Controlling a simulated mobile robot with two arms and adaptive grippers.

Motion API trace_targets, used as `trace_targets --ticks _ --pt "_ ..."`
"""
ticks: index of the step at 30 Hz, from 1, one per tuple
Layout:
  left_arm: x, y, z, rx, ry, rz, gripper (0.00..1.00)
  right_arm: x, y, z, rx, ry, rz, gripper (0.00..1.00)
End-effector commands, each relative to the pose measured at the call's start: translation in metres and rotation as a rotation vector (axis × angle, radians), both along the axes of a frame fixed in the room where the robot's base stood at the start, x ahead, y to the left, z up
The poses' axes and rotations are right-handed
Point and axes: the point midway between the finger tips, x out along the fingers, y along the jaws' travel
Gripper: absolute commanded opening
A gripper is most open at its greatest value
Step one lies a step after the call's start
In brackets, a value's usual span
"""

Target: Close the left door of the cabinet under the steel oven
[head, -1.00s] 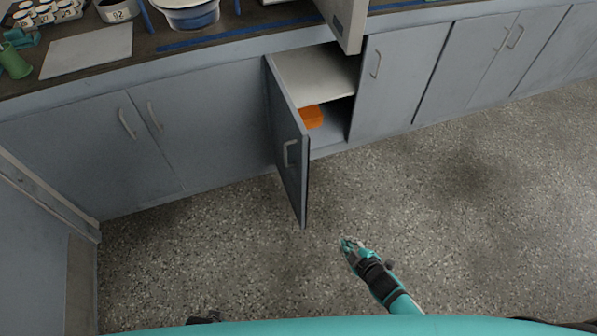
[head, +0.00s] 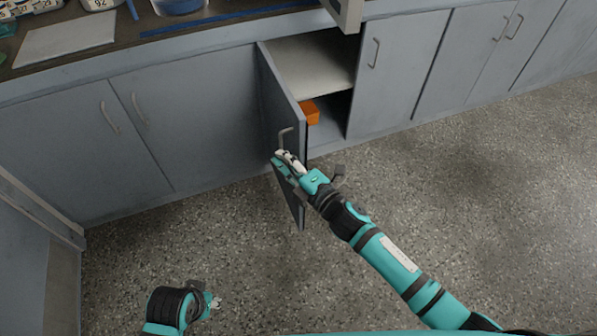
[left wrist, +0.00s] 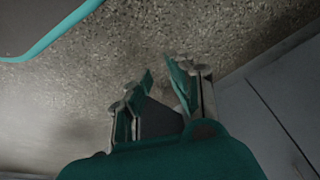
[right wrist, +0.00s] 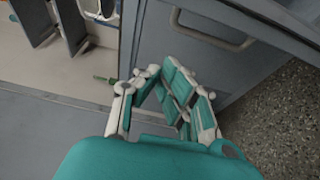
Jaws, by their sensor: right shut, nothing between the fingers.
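The cabinet's left door (head: 279,100) is a grey-blue panel standing wide open, swung out into the room from its hinge on the left. Its bar handle (head: 286,137) is near the free edge and also shows in the right wrist view (right wrist: 213,38). My right gripper (head: 283,159) is shut and empty, just below the handle in the head view and covering part of the door. Whether it touches the door cannot be told. My left gripper (head: 214,302) is low over the floor, away from the door; its fingers stand apart in the left wrist view (left wrist: 160,82).
An orange object (head: 310,111) is inside the open cabinet. Closed cabinet doors (head: 190,115) line both sides. The speckled floor (head: 460,210) is clear.

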Motion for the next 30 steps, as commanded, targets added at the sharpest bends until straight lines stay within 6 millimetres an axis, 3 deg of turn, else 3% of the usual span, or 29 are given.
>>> trace_targets --ticks 3,6,10,30 --pt "0.0 0.0 0.011 -0.001 -0.009 0.001 0.2 0.02 0.015 0.0 0.001 -0.002 0.0 0.0" --pt "0.0 0.0 0.012 0.0 -0.006 0.001 0.2 0.023 -0.007 -0.001 -0.004 0.001 -0.002 0.0" --pt "0.0 0.0 0.013 -0.001 -0.008 0.001 0.2 0.027 -0.02 -0.001 -0.002 0.001 -0.002 0.0" --pt "-0.001 0.001 0.014 0.001 -0.005 0.002 0.2 0.03 -0.036 -0.001 -0.003 0.001 0.012 0.0"
